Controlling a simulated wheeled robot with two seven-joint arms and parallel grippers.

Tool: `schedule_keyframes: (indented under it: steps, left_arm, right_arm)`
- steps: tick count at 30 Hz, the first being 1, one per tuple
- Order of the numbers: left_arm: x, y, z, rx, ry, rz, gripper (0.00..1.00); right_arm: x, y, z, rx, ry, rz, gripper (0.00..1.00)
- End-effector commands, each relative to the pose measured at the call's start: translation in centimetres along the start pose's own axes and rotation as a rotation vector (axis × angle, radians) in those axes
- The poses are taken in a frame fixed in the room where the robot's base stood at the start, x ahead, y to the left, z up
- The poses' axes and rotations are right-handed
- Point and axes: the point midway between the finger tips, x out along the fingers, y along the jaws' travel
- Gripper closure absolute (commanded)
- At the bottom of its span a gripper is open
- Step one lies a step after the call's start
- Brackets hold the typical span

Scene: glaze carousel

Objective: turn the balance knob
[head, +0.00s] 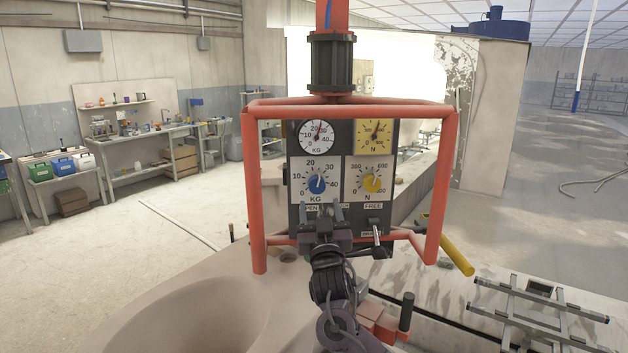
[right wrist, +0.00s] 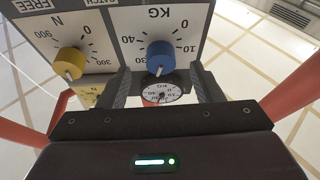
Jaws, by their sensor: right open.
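The control panel (head: 345,150) hangs in a red tubular frame. The blue knob (head: 316,185) sits on its lower left dial, marked KG from 0 to 40; its pale pointer is turned up, slightly right. It also shows in the right wrist view (right wrist: 160,58), upside down. My right gripper (head: 323,210) is open and empty just below the blue knob in the head view. In the right wrist view its fingers (right wrist: 163,88) stand either side of the line to the knob, apparently not touching it. My left gripper is not in view.
The yellow knob (head: 372,183), marked N, is close at the right. Above are a white KG gauge (head: 317,136) and a yellow N gauge (head: 376,136). A small lever (head: 377,237) sticks out below. The red frame (head: 255,190) bounds both sides.

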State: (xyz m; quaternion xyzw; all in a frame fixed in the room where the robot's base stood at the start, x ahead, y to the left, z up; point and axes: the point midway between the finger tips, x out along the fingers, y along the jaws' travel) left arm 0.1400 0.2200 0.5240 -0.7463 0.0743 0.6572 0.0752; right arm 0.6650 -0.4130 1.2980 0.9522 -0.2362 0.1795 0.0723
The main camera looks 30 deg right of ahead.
Motion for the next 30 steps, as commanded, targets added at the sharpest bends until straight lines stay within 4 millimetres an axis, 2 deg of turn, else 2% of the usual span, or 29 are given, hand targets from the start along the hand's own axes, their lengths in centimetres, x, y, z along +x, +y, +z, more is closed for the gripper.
schedule_keyframes:
  steps: [2,4,10,14,17,25,29,30]
  left_arm:
    - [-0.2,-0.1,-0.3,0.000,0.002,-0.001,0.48]
    - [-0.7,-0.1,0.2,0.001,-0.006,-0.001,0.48]
    - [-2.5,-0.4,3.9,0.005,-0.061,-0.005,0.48]
    - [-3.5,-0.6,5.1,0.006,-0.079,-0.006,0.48]
    - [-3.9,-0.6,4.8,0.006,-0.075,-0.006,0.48]
    - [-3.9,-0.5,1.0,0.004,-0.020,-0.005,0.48]
    - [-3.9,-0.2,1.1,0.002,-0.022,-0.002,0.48]
    - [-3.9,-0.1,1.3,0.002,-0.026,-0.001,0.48]
  right_arm:
    - [0.3,0.0,-0.1,0.000,0.000,0.000,0.41]
    - [1.0,0.0,-0.3,0.000,0.001,0.000,0.41]
    - [4.2,0.0,-0.5,-0.001,0.000,0.001,0.41]
    - [6.0,-0.1,-0.3,0.000,-0.002,0.000,0.41]
    - [7.0,-0.1,-0.2,0.001,-0.002,0.000,0.41]
    - [7.8,-0.1,0.0,0.001,-0.002,-0.002,0.41]
    - [7.8,-0.1,0.1,0.001,-0.002,-0.002,0.41]
    - [7.7,-0.1,0.1,0.001,-0.002,-0.002,0.43]
